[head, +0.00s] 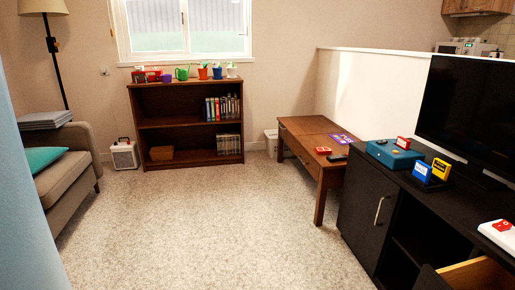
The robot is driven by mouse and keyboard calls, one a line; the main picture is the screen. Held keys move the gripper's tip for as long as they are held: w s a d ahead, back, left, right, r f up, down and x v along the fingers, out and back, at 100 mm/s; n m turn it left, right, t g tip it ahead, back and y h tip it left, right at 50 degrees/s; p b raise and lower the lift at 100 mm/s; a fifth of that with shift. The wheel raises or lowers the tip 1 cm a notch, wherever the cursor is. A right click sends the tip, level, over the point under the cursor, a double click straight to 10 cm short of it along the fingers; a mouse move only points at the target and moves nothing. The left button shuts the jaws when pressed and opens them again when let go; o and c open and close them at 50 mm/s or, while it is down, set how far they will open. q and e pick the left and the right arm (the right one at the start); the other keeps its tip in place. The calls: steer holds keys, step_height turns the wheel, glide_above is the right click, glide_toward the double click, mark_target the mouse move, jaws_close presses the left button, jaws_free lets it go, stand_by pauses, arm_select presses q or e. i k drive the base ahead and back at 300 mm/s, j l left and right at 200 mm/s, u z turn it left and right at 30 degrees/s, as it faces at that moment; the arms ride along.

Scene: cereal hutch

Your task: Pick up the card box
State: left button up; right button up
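I cannot tell for sure which thing is the card box. Several small boxes that could be card boxes show at the right. A red and white box (402,143) sits on a teal case (392,155) on the black TV cabinet. A blue and white box (421,172) and a yellow box (441,169) stand beside each other nearer on the cabinet. A small red box (323,150) lies on the low wooden table (305,134). Another red piece (502,225) lies on a white item at the right edge. Neither of my grippers is in view.
The black cabinet (358,213) has a drawer (477,273) pulled open at the bottom right. A TV (470,112) stands on it. A dark bookshelf (188,155) is at the back, an armchair (70,180) at the left. The carpet (210,225) between is clear.

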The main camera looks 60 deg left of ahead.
mark_target(320, 150)
steer(key=u, duration=1.25)
steer(key=i+j, duration=0.1)
steer(key=i, duration=0.15)
